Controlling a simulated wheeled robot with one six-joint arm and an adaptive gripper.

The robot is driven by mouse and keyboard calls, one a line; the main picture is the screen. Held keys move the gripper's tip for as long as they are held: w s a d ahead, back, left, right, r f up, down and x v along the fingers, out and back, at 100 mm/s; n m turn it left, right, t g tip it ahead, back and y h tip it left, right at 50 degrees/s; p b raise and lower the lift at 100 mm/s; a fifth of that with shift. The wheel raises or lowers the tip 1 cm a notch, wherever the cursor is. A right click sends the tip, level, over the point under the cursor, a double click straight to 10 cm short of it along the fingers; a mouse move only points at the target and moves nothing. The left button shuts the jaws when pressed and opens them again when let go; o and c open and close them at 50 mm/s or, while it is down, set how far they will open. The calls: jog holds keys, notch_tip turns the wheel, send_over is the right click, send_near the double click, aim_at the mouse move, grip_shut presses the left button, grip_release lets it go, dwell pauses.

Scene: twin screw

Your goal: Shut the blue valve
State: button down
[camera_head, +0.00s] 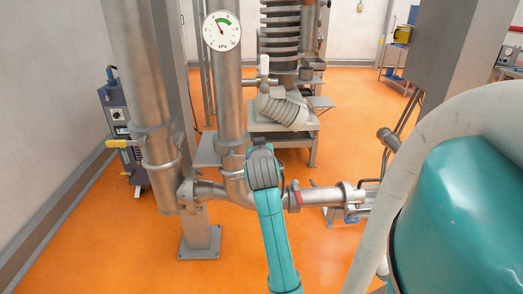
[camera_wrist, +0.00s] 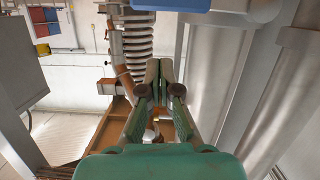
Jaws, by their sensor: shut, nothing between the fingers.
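A small blue part (camera_head: 352,217), which may be the blue valve's handle, shows under the right end of the horizontal steel pipe (camera_head: 325,196) in the head view. It is too small to tell its position. In the wrist view, a blue part (camera_wrist: 157,4) is cut off by the top edge, beyond my fingertips; I cannot tell whether it is the same thing. My gripper (camera_wrist: 159,68) is shut and empty, its green fingers together and apart from the blue part. In the head view my arm hides the gripper.
A red handle (camera_head: 296,194) sits on the horizontal pipe, right of my arm. A pressure gauge (camera_head: 222,31) tops the middle pipe. Orange floor is clear at front left.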

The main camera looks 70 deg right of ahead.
jog(key=v, duration=0.8)
jog(key=shift+s+a, duration=0.1)
dwell(0.3)
